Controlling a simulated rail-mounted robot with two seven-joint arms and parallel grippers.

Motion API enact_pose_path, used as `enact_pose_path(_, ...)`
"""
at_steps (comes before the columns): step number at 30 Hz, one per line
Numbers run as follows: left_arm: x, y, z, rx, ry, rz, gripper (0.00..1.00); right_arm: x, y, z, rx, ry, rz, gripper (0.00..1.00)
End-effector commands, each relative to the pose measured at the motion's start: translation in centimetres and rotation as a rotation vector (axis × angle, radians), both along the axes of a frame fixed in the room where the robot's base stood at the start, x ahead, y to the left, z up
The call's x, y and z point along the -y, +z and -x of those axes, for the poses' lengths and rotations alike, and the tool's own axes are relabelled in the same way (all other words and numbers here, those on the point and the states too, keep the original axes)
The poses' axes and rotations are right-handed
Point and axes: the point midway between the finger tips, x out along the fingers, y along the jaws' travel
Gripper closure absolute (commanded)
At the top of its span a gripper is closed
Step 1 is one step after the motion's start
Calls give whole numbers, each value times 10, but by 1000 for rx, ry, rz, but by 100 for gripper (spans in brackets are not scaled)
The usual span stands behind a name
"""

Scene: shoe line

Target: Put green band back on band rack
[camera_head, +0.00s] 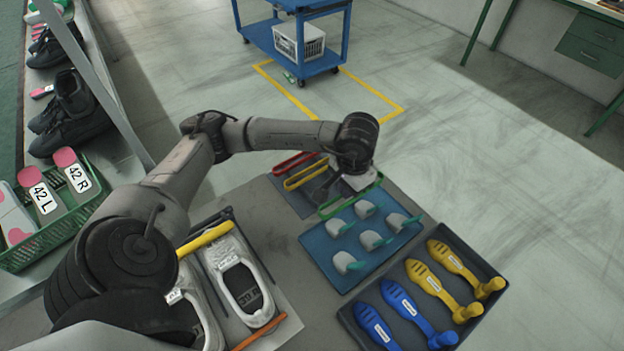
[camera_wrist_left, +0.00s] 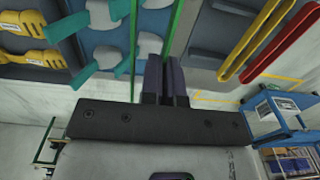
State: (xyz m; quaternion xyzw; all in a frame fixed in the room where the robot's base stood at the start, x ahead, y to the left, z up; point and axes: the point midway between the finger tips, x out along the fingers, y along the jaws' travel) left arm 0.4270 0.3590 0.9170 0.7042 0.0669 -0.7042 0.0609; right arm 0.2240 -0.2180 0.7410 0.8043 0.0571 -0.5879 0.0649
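The green band (camera_head: 350,199) is a long narrow loop held at the gripper, above the far edge of the blue mat. In the left wrist view one strand of the green band (camera_wrist_left: 174,30) runs up from between the dark fingers, and the other strand passes beside them. My left gripper (camera_head: 333,188) is shut on it; its fingers (camera_wrist_left: 165,82) fill the middle of the wrist view. The band rack (camera_head: 282,188) is a dark grey base holding a red band (camera_head: 293,162) and a yellow band (camera_head: 305,174), left of the gripper. My right gripper is not in view.
The blue mat (camera_head: 318,248) carries several grey-green pieces just below the band. A dark tray (camera_head: 478,329) holds yellow and blue shoe forms. Grey shoes (camera_head: 243,285) lie nearer, with yellow and orange strips. A blue cart (camera_head: 262,38) stands beyond on the floor.

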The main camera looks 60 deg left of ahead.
Motion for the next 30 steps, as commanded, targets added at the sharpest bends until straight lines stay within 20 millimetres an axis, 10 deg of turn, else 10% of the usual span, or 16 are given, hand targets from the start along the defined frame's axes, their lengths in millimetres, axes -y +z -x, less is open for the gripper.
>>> enact_pose_path(18, -105, -65, 5, -2, 9, 7, 100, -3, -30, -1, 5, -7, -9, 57)
enact_pose_path(30, -122, -79, 5, 0, 5, 9, 100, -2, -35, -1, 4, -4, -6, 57)
